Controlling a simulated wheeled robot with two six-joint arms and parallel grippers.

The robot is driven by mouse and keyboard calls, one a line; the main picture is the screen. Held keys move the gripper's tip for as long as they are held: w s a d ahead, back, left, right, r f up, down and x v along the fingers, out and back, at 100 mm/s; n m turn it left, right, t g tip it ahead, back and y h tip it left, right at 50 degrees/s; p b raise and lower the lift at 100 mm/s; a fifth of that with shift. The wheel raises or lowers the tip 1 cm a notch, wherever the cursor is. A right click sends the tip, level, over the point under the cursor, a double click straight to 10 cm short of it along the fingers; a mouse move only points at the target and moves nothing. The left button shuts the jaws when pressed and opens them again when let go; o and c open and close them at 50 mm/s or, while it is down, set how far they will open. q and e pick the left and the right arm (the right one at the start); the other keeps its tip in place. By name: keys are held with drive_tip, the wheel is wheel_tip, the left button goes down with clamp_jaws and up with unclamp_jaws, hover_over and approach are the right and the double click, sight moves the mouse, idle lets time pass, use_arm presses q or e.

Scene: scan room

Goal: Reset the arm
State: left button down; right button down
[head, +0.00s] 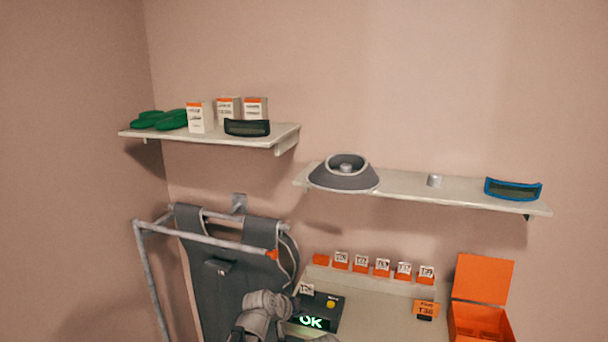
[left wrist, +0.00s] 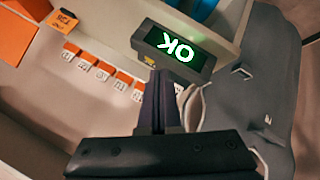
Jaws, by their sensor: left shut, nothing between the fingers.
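My left gripper shows in the left wrist view (left wrist: 162,78), its two dark fingers together with nothing between them. The fingertips point toward a dark box with a lit green "OK" display (left wrist: 178,45); whether they touch it I cannot tell. In the head view my grey left arm comes up at the bottom, just left of the same display box (head: 318,312), and its fingers are hard to make out. My right gripper is not in view.
A grey apron (head: 230,275) hangs on a metal rack (head: 140,255) at left. Small numbered tags (head: 382,267) line the counter's back. An open orange box (head: 482,280) stands at right. Two wall shelves (head: 280,135) (head: 400,185) hold boxes, goggles and a grey collar-like item.

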use_arm(q)
drive_tip(key=s+a+f+m+g+y, duration=0.1)
drive_tip(key=s+f+g+y, duration=0.1)
drive_tip(key=s, duration=0.6)
drive_tip(key=s+a+f+m+g+y, duration=0.2)
drive_tip(key=s+g, duration=0.1)
drive_tip(key=s, duration=0.6)
drive_tip(key=s+a+f+m+g+y, duration=0.2)
drive_tip(key=s, duration=0.6)
drive_tip(key=shift+s+a+f+g+y, duration=0.25)
drive_tip(key=shift+g+y, duration=0.15)
